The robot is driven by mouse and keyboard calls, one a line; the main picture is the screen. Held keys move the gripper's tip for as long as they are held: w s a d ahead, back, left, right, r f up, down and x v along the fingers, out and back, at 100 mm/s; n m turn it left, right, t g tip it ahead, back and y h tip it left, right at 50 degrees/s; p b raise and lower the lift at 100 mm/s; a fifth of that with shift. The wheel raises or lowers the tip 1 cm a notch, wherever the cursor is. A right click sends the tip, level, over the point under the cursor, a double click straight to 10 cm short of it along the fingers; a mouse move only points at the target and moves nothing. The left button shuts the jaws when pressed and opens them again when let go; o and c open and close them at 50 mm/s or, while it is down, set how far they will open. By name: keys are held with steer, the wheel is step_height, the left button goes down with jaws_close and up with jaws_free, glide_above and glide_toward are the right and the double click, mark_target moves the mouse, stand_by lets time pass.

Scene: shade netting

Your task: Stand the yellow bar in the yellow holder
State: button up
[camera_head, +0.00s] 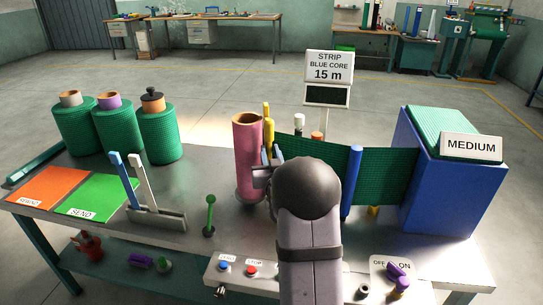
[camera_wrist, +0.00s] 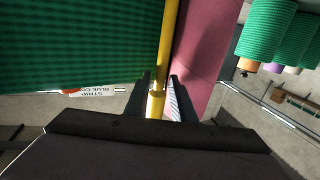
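The yellow bar (camera_head: 268,130) stands about upright beside the pink core (camera_head: 247,150), at the left end of the green net (camera_head: 320,155). My gripper (camera_head: 264,175) is low beside the core, partly hidden by my wrist. In the wrist view, the yellow bar (camera_wrist: 168,45) runs between the two fingers (camera_wrist: 161,85), which sit close on both sides of it, seemingly shut on it. A short yellow piece (camera_head: 373,210) shows at the table, right of a blue bar (camera_head: 352,182); I cannot tell whether it is the yellow holder. The bar's lower end is hidden in the head view.
A blue box (camera_head: 450,190) stands at the right. A rack (camera_head: 158,218) with blue and white levers and a green-knobbed post (camera_head: 209,215) stand to the left. Green rolls (camera_head: 160,135) are at the back left. A button panel (camera_head: 245,272) is at the front.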

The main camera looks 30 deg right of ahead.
mark_target(269, 130)
steer(key=shift+w+d, duration=0.1)
steer(key=shift+w, duration=0.1)
jaws_close()
steer(key=shift+r+p, duration=0.35)
steer(key=shift+r, duration=0.5)
stand_by(0.5)
steer(key=shift+r+p, duration=1.5)
steer(key=shift+r, duration=1.2)
